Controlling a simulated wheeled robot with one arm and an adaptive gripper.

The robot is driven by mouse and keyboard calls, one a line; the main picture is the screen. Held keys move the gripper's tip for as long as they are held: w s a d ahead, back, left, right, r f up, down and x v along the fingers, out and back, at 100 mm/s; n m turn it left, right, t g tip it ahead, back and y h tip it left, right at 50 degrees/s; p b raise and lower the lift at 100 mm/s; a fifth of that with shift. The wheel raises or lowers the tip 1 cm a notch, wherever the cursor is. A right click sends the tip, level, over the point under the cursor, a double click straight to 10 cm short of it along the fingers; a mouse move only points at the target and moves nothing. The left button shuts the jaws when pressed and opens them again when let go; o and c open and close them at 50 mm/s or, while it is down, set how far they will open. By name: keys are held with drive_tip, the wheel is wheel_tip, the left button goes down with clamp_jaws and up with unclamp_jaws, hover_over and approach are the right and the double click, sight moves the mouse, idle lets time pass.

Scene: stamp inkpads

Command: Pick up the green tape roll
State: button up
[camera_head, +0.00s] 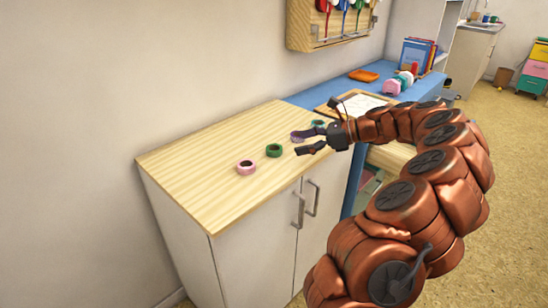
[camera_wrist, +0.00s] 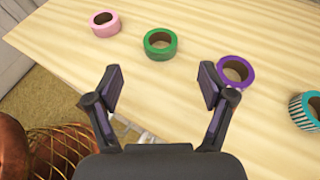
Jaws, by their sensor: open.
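The green tape roll (camera_head: 274,150) lies flat on the wooden cabinet top, between a pink roll and a purple roll. In the wrist view the green tape roll (camera_wrist: 160,44) is ahead of my gripper, near the middle, beyond the fingertips. My gripper (camera_head: 305,141) is open and empty, with its fingers pointing left over the cabinet top, to the right of the green roll. In the wrist view my gripper (camera_wrist: 160,78) has its two fingers spread wide, and nothing is between them.
A pink roll (camera_head: 246,167) lies left of the green one. A purple roll (camera_wrist: 235,71) lies close by the right finger in the wrist view, with a teal striped roll (camera_wrist: 306,110) farther right. A clipboard (camera_head: 358,102) is behind my wrist. The cabinet top's left part is clear.

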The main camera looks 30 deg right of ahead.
sight(280, 147)
drive_tip(key=shift+b+x, duration=0.6)
drive_tip(key=shift+x, duration=3.2)
drive_tip(key=c, duration=0.9)
drive_tip(key=shift+c, duration=0.2)
